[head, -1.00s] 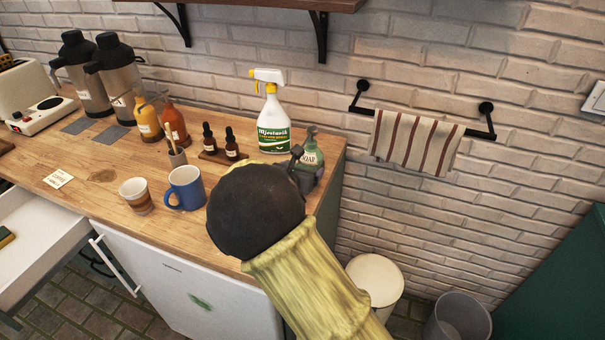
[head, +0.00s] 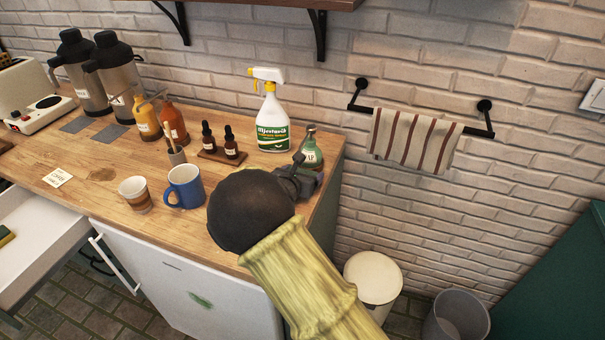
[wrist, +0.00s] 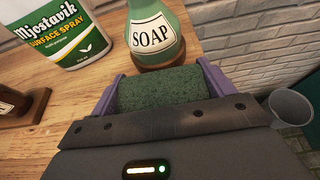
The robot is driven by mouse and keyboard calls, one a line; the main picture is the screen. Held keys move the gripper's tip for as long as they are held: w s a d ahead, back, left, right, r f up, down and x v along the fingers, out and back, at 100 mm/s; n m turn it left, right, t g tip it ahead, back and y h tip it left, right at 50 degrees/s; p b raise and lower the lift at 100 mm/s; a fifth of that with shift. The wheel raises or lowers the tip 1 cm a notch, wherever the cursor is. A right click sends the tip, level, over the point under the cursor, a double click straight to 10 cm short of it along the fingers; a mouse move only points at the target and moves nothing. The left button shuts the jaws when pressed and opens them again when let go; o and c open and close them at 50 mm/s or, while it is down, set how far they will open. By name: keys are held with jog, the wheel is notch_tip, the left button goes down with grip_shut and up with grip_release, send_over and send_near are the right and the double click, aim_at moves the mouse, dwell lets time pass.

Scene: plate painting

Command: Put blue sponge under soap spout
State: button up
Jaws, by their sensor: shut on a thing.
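A green soap bottle (head: 312,150) labelled SOAP stands at the right end of the wooden counter; it also shows at the top of the wrist view (wrist: 151,32). My gripper (wrist: 160,88) is shut on a sponge (wrist: 160,93), which shows a dark green rough face between the purple fingers. No blue side of it shows. The sponge is right in front of the bottle's base; I cannot tell if they touch. The bottle's spout is out of the wrist view. In the head view my gripper (head: 301,178) partly covers the bottle, and the sponge is hidden.
A white spray bottle (head: 271,120) stands left of the soap, with two dropper bottles on a small board (head: 222,156) beside it. A blue mug (head: 184,187) and a striped cup (head: 135,194) stand further left. The counter's right edge is close to the soap.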

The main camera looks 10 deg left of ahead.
jog(key=shift+f, duration=0.2)
jog(key=o, duration=0.9)
jog(key=shift+r, duration=0.1)
jog(key=shift+r, duration=0.15)
jog(key=shift+s+a, duration=0.1)
jog(key=shift+s, duration=0.3)
jog(key=v, duration=1.1)
jog(key=shift+s, duration=0.15)
